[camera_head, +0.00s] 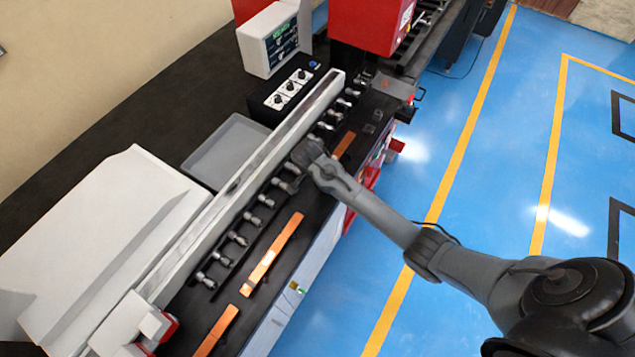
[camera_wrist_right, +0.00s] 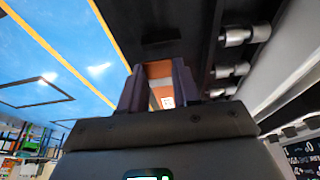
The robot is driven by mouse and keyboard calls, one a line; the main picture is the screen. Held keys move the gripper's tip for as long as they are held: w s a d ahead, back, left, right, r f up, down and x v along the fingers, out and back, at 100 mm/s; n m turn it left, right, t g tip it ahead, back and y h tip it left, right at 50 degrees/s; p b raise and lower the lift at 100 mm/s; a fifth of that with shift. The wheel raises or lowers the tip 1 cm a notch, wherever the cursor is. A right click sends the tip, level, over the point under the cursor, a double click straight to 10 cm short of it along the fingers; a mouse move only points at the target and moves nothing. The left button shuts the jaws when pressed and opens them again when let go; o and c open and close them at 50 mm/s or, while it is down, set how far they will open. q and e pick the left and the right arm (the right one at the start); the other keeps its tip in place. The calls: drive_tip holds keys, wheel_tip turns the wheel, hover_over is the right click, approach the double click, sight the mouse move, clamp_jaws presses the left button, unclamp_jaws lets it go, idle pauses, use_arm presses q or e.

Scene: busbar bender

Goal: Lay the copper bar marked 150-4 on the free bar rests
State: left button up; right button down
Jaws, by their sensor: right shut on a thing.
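My right gripper (camera_head: 312,160) is over the black bench top, beside the row of bar rests. In the right wrist view its fingers (camera_wrist_right: 158,88) are shut on a copper bar (camera_wrist_right: 158,70) with a small white label, too small to read. A short copper piece (camera_head: 344,145) shows just beyond the gripper in the head view; the wrist hides the rest. A long copper bar (camera_head: 272,253) and another copper bar (camera_head: 215,332) lie along the bench's near edge. The silver bar rests (camera_head: 252,217) stand in a row along the pale rail. My left gripper is not in view.
A long pale rail (camera_head: 245,180) runs behind the rests. A grey tray (camera_head: 225,150), a black knob box (camera_head: 290,92) and a white sloped housing (camera_head: 105,250) stand behind it. A red machine (camera_head: 370,25) stands at the far end. Blue floor lies to the right.

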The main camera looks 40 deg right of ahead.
drive_tip(key=shift+a+f, duration=0.25)
drive_tip(key=shift+a, duration=0.1)
drive_tip(key=shift+f+p, duration=0.35)
drive_tip(key=shift+f, duration=1.6)
drive_tip(key=shift+f, duration=0.1)
